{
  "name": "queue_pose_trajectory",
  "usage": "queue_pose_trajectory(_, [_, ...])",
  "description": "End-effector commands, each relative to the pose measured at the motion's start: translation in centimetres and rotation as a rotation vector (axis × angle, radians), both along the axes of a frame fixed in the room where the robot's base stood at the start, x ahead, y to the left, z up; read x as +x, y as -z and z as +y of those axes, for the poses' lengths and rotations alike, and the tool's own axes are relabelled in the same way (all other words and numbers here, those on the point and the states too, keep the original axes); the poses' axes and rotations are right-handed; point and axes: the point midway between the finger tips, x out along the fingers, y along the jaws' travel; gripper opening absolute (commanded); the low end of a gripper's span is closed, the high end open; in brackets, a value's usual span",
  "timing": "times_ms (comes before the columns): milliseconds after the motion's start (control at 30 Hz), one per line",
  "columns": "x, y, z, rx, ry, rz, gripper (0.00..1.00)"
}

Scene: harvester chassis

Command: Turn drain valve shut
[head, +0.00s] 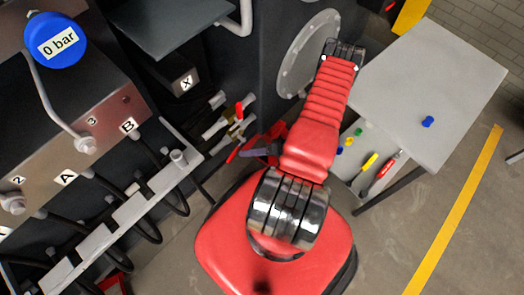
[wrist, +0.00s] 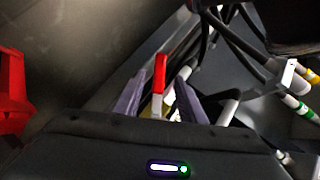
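A valve lever with a red grip (wrist: 160,72) and a pale lower part stands up in the middle of the wrist view. My gripper (wrist: 163,80) has its two purple fingers apart, one on each side of this lever. Dark gaps show between the lever and the fingers. In the head view, my gripper (head: 247,151) reaches left from under my red arm, close to a red lever (head: 235,154) low beside the machine. Another red handle (head: 239,110) shows just above, among pale fittings. The valve body is mostly hidden.
Black hoses with banded fittings (wrist: 296,105) run at the right of the wrist view. A red object (wrist: 12,90) stands at its left. In the head view, a manifold (head: 75,150) with a blue "0 bar" cap (head: 68,52) is left; a grey table (head: 435,85) is right.

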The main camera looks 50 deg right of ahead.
Motion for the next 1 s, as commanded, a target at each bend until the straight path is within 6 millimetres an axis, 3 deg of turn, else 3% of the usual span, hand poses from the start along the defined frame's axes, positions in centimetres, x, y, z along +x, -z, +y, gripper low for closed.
queue_pose_trajectory(400, [-3.6, -1.8, -3.2, -0.002, 0.002, -0.003, 0.37])
queue_pose_trajectory(767, [-3.9, -2.0, -3.4, -0.001, 0.001, -0.003, 0.37])
queue_pose_trajectory(1000, [-3.9, -1.9, -3.3, 0.041, 0.017, 0.035, 0.20])
